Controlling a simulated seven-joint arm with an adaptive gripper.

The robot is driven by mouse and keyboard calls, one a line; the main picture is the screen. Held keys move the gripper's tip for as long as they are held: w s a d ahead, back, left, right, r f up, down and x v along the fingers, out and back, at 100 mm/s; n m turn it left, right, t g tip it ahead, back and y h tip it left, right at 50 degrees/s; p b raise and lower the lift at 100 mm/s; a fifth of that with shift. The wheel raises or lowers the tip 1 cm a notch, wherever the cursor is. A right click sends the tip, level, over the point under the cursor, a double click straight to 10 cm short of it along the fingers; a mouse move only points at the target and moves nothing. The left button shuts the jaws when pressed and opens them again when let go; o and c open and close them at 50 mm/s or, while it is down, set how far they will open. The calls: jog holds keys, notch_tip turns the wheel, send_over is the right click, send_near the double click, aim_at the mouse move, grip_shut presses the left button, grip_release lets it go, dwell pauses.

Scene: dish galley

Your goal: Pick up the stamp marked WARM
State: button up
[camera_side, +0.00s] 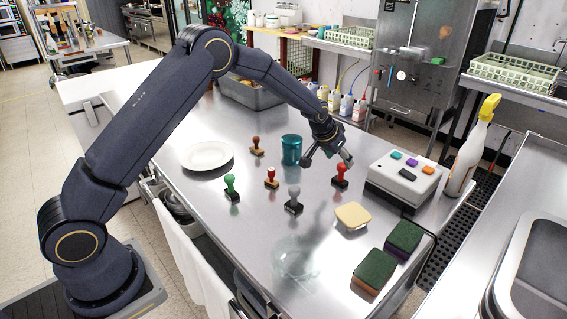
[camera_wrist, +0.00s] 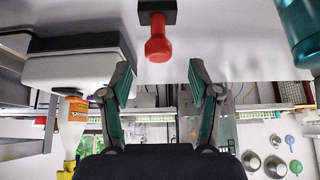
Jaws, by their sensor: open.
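My gripper (camera_side: 329,156) is open and empty, just above and beside the dark-based red stamp. In the wrist view the open fingers (camera_wrist: 162,82) spread on either side of the line to that red stamp (camera_wrist: 157,46), whose knob is just beyond the fingertips.
A teal cup (camera_side: 291,150) stands left of my gripper. A pale box with coloured blocks (camera_side: 400,190) and a spray bottle (camera_side: 468,155) are to the right. A yellow sponge (camera_side: 352,216), two green-topped sponges (camera_side: 374,271), a clear glass dish (camera_side: 294,261) and a white plate (camera_side: 206,155) lie around.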

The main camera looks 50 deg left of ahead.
aim_at(342, 164)
jog(key=x, duration=0.4)
jog(key=shift+w+f, duration=0.1)
jog(key=shift+f, duration=0.15)
jog(key=shift+c, duration=0.4)
grip_shut()
jog(key=shift+r, duration=0.1)
